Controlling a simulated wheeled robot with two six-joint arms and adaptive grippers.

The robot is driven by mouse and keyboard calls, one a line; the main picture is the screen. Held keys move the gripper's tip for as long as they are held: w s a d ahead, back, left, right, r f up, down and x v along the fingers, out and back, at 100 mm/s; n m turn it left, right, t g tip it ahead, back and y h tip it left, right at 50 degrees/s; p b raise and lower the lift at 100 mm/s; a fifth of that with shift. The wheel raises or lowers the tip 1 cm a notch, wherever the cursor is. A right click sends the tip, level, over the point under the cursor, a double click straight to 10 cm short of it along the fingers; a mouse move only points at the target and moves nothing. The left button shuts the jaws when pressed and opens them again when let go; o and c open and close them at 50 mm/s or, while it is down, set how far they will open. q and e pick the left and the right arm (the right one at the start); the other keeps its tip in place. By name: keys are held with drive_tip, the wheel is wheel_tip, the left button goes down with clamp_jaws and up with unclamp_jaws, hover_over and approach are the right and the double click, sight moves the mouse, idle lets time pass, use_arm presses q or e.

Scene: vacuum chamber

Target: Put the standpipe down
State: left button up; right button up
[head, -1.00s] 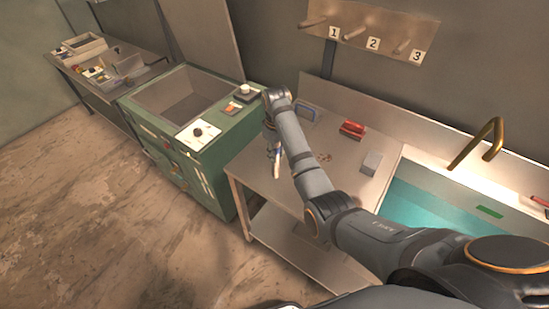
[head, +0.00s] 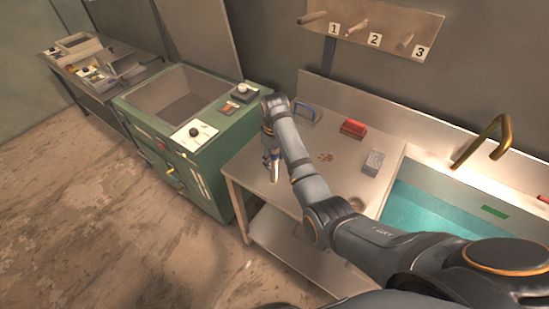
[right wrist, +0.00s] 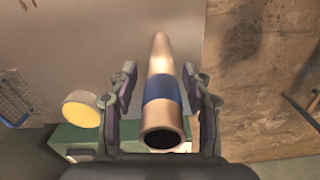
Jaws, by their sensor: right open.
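The standpipe (right wrist: 163,112) is a metal tube with a blue band. In the right wrist view it lies lengthwise between the two fingers of my right gripper (right wrist: 162,100), its open end towards the camera. The fingers are apart, with a gap on each side of the tube. In the head view my right gripper (head: 271,158) points down over the left part of the metal bench (head: 247,167). A small pale piece shows at its tip; I cannot tell there how the tube rests. My left gripper is not in view.
A red object (head: 353,128), a grey block (head: 373,162) and a blue-handled item (head: 306,112) are on the bench. A sink with teal water (head: 420,212) is at right, below a brass tap (head: 485,140). A green cabinet (head: 215,150) stands left, close to the bench.

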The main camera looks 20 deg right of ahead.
drive_tip(key=shift+r, duration=0.1)
wheel_tip(320, 180, up, 5)
drive_tip(key=shift+w+r, duration=0.1)
wheel_tip(320, 180, up, 7)
drive_tip(key=p, duration=0.6)
drive_tip(key=shift+r, duration=0.1)
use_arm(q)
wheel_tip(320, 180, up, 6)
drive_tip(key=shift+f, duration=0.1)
